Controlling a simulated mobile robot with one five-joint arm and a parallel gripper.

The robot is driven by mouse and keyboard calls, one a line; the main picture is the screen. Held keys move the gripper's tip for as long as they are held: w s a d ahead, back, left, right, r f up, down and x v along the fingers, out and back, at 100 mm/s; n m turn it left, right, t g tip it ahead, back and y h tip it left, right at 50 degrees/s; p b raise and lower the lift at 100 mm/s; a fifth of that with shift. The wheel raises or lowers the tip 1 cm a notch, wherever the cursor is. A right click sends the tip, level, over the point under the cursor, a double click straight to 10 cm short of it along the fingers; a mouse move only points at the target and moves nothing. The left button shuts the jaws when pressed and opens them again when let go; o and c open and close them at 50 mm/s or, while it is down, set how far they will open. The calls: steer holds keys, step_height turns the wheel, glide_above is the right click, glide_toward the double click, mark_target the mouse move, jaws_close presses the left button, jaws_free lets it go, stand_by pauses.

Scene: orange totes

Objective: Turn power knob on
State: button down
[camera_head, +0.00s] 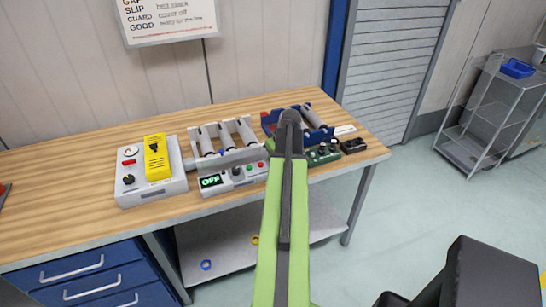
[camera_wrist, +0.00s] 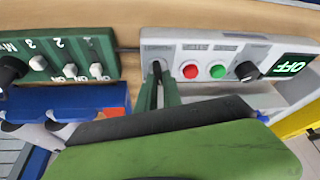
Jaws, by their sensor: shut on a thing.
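A white control panel (camera_head: 232,180) sits at the front edge of the wooden bench. It appears upside down in the wrist view (camera_wrist: 215,52). Its display (camera_wrist: 292,66) reads OFF in green. Beside the display are a black knob (camera_wrist: 246,71), a green button (camera_wrist: 218,71) and a red button (camera_wrist: 190,71). My gripper (camera_wrist: 159,84) is at the panel's far end from the display, shut on a small dark knob there. That knob is mostly hidden between the fingers, and its label is too small to read. In the head view my arm hides the fingertips.
A green panel (camera_wrist: 60,58) with switches and a knob lies beside the white one. Behind are a grey roller unit (camera_head: 226,154) and a blue one (camera_head: 318,133). A white box (camera_head: 133,192) with a yellow device (camera_head: 157,158) stands left. Open floor lies right of the bench.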

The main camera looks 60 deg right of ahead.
steer(key=m+h, duration=0.1)
steer(key=m, duration=0.2)
steer(key=m+g+h, duration=0.1)
steer(key=m, duration=0.2)
steer(key=shift+g, duration=0.3)
steer(key=m+g, duration=0.1)
steer(key=m, duration=0.2)
steer(key=m+g, duration=0.1)
steer(key=m, duration=0.2)
steer(key=shift+h, duration=0.4)
steer(key=shift+s, duration=0.1)
steer(key=c, duration=1.5)
jaws_free()
steer(key=shift+r, duration=0.1)
steer(key=w+p+v, duration=0.1)
steer(key=p+v, duration=1.5)
steer(key=v, duration=0.1)
steer(key=shift+s, duration=0.45)
steer(key=shift+r, duration=0.1)
